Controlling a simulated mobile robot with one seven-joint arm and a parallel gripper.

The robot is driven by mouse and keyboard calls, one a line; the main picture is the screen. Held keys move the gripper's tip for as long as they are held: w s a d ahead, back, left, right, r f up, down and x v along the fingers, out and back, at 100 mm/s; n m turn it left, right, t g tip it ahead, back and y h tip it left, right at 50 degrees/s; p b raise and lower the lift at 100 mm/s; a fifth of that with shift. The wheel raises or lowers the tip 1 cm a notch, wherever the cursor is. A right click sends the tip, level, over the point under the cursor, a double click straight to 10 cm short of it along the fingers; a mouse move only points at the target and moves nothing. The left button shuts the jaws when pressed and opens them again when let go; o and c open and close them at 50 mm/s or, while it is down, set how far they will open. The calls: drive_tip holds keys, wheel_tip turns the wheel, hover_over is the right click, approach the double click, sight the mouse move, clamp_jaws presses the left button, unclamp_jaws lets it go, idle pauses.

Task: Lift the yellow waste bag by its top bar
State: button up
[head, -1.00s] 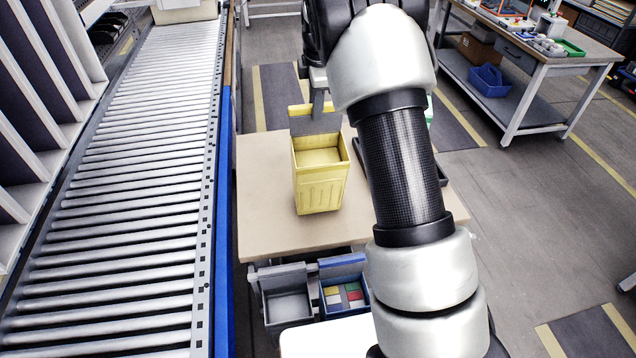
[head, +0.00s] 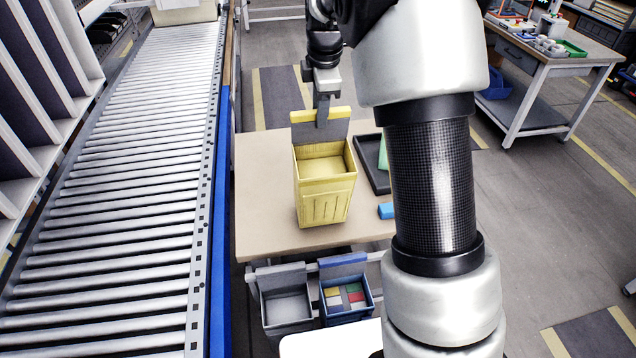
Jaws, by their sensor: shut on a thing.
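The yellow waste bag (head: 325,200) is an open-topped, box-like yellow container over the tan table (head: 265,190). Its raised back has a grey panel with a yellow bar (head: 302,116) along the top. My gripper (head: 323,112) reaches down from above at that top bar and is shut on it. One finger shows in front of the grey panel; the other is hidden behind it. The bag looks upright. I cannot tell whether its base touches the table. My arm covers the table's right part.
A dark tray (head: 372,165) with a green thing and a blue block (head: 386,210) are on the table right of the bag. A roller conveyor (head: 140,180) runs along the left. A grey bin (head: 286,300) and a blue bin (head: 345,297) hang at the table's front.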

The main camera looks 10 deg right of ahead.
drive_tip(key=s+r, duration=0.5)
drive_tip(key=s, duration=0.1)
drive_tip(key=shift+p, duration=0.3)
idle(0.4)
drive_tip(key=shift+s, duration=0.1)
